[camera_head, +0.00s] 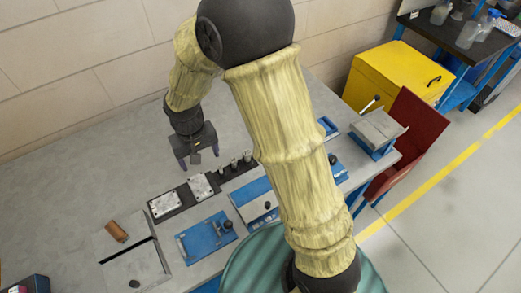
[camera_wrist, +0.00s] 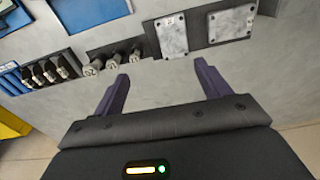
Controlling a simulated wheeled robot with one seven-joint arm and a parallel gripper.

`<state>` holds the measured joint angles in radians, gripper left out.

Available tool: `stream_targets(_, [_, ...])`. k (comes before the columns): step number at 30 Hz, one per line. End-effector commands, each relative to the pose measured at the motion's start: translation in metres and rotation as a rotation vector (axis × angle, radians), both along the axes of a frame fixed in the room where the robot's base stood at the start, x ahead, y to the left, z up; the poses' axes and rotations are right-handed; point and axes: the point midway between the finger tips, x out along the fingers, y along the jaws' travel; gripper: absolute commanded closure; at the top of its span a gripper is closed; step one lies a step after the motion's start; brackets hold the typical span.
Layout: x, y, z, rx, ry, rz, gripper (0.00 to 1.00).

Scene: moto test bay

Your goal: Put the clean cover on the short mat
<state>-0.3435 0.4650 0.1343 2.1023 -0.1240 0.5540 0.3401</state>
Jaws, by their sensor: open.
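My gripper (camera_head: 199,161) is open and empty above the grey bench, with both fingers apart in the wrist view (camera_wrist: 161,75). Two flat metal covers lie near it on dark matting. One cover (camera_head: 199,187) is nearer the gripper and looks scuffed in the wrist view (camera_wrist: 172,37). The other cover (camera_head: 165,203) looks more even grey with dark corner spots in the wrist view (camera_wrist: 232,23). Dark matting (camera_wrist: 198,34) shows around the covers. I cannot tell for sure which cover is clean or which mat piece is the short one.
Several small cylinders (camera_head: 234,164) stand on a dark strip beside the covers. Blue fixtures (camera_head: 205,238) lie towards the bench front. A yellow cabinet (camera_head: 398,78) and red panel (camera_head: 412,140) stand at the right. The bench's back is clear.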

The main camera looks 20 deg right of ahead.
Motion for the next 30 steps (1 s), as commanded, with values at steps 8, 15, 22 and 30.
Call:
stream_targets(8, [-0.038,-0.119,0.048,0.020,-0.119,-0.137,0.24])
stream_targets(15, [-0.082,-0.176,0.063,0.022,-0.197,-0.222,0.24])
stream_targets(22, [-0.086,-0.180,0.064,0.022,-0.204,-0.227,0.24])
stream_targets(30, [-0.086,-0.179,0.064,0.021,-0.203,-0.227,0.24])
